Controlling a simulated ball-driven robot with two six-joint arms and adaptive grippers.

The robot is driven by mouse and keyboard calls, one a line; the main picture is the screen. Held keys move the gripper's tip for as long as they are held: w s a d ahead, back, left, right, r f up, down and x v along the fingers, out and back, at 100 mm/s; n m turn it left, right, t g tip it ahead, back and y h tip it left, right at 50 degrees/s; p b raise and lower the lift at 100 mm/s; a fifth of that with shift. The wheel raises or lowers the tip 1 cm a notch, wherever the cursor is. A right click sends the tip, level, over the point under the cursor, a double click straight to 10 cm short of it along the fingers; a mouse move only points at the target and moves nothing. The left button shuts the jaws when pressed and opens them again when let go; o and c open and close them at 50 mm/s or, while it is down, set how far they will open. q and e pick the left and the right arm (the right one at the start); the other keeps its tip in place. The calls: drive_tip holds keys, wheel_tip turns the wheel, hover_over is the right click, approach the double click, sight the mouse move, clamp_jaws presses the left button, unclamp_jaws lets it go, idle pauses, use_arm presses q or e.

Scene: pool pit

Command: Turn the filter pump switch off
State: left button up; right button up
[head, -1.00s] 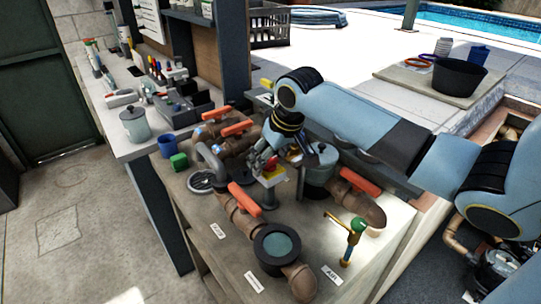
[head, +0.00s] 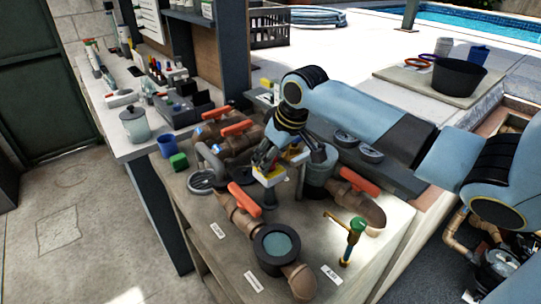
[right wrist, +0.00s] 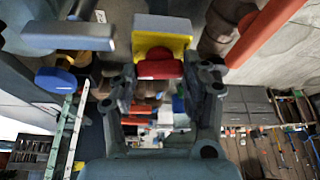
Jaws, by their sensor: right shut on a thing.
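The switch is a yellow box (head: 269,174) with a red knob on a post among the pipes on the bench. In the right wrist view its yellow body (right wrist: 162,32) and red knob (right wrist: 160,69) show close up. My right gripper (head: 272,163) is over the switch, coming down from above. In the wrist view its two fingers (right wrist: 160,76) stand on either side of the red knob and are shut on it. In the head view the fingers hide most of the knob. My left gripper is in neither current view.
Brown pipes with orange valve handles (head: 245,199) stand close around the switch. A round dark-rimmed strainer (head: 277,243) and a green-topped tap (head: 356,225) are in front.

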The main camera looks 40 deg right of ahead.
drive_tip(key=n+y, duration=0.1)
drive_tip(key=n, duration=0.2)
drive_tip(key=shift+d+n, duration=0.15)
drive_tip(key=shift+n, duration=0.15)
drive_tip(key=n+g+y+b, duration=0.1)
drive_tip(key=n, duration=0.2)
drive_tip(key=shift+w+n+y, duration=0.1)
drive_tip(key=shift+n+y, duration=0.2)
drive_tip(key=n+b, duration=0.1)
drive_tip(key=n, duration=0.1)
drive_tip(key=n+g+y+b, duration=0.1)
drive_tip(key=n+b, duration=0.1)
drive_tip(key=shift+w+d+f+n, duration=0.1)
drive_tip(key=shift+f+n, duration=0.05)
drive_tip(key=shift+n, duration=0.15)
drive_tip(key=shift+n+g+y+b, duration=0.3)
drive_tip(key=shift+n+g+b, duration=0.9)
drive_tip(key=shift+n, duration=0.9)
drive_tip(key=o, duration=1.2)
drive_tip(key=shift+c, duration=0.2)
drive_tip(key=shift+r, duration=0.2)
